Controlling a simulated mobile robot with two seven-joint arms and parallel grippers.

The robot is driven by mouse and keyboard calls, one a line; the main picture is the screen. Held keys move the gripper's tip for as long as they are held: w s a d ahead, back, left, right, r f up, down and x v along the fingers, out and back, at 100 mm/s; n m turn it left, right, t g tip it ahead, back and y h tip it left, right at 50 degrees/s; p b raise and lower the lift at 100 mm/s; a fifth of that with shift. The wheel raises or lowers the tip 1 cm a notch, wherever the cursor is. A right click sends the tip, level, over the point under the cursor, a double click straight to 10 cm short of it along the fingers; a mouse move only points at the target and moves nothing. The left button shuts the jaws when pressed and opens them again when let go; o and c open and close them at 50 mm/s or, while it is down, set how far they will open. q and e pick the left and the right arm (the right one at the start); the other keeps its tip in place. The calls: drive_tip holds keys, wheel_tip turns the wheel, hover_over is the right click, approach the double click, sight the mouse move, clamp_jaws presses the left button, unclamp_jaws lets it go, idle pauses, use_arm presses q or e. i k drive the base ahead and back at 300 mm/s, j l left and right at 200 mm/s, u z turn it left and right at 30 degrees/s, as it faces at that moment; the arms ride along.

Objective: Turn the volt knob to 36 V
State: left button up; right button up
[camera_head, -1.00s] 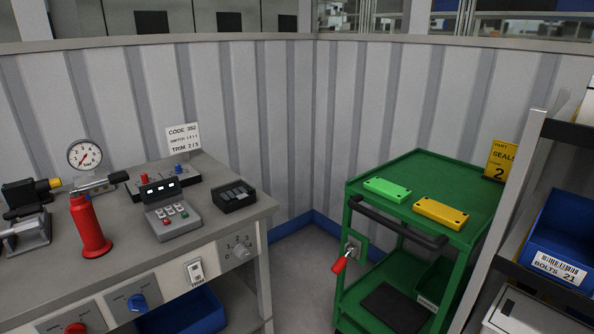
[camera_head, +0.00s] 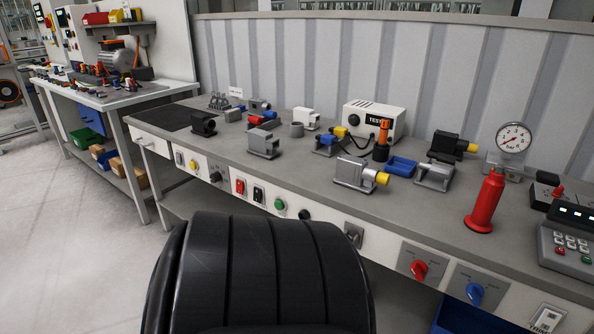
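Rotary knobs sit on the front panel of the grey workbench (camera_head: 330,205). A red knob (camera_head: 419,269) and a blue knob (camera_head: 474,294) are at the right. A dark knob (camera_head: 215,176) is at the left of the panel. The scale marks around them are too small to read, so I cannot tell which one is the volt knob or where it points. Neither of my grippers is in view.
A white test box (camera_head: 376,120) and several small fittings stand on the bench top. A red bottle-shaped tool (camera_head: 486,203) and a pressure gauge (camera_head: 513,139) are at the right. Another bench (camera_head: 130,97) stands at the far left. The floor (camera_head: 70,240) at the left is clear.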

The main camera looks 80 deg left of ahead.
sight(217, 177)
drive_tip(key=u, duration=3.2)
drive_tip(key=i+j+z, duration=0.2)
drive_tip(key=i, duration=0.2)
drive_tip(key=i+j+z, duration=0.25)
drive_tip(key=i+j, duration=0.1)
drive_tip(key=i, duration=0.05)
